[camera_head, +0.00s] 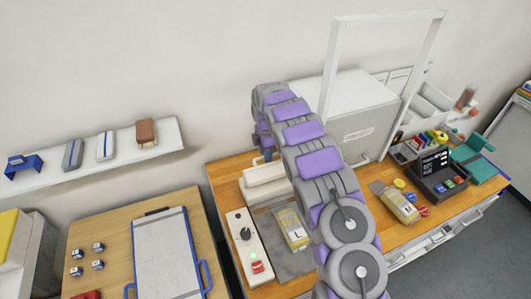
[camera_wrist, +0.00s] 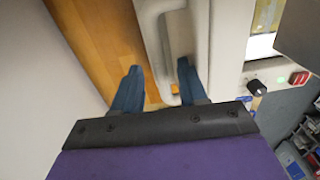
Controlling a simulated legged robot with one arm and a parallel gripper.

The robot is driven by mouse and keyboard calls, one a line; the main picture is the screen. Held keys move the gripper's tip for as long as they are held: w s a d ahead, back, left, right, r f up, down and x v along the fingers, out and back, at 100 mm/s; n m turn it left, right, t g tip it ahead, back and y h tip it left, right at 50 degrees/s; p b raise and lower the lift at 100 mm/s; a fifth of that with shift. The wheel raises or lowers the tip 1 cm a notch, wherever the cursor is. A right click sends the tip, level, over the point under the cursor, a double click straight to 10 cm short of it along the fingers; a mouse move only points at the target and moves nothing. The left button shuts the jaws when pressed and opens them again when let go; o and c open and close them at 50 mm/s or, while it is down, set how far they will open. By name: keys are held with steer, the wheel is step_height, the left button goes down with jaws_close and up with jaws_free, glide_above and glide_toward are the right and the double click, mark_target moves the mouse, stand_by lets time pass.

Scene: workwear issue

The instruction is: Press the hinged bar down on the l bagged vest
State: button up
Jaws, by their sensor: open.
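The L bagged vest (camera_head: 292,229), a clear bag with yellow inside and an L label, lies on a grey mat beside the cream sealing unit. The cream hinged bar (camera_head: 264,175) is at the unit's far end, and the bag is not covered by it. My gripper (camera_wrist: 158,76) is open, with dark blue fingers and nothing held. In the wrist view the cream bar (camera_wrist: 178,45) shows between and beyond the fingers; I cannot tell whether they touch it. A yellow part of the bag (camera_wrist: 262,46) shows at upper right. In the head view my arm hides part of the bar's surroundings.
The unit's front strip has a black knob (camera_head: 244,233) and a red switch (camera_head: 257,266). A second bagged vest (camera_head: 397,206) lies right of my arm, near a dark terminal (camera_head: 440,172). A white box (camera_head: 362,105) and frame stand behind.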

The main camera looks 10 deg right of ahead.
jaws_close()
stand_by(0.4)
stand_by(0.4)
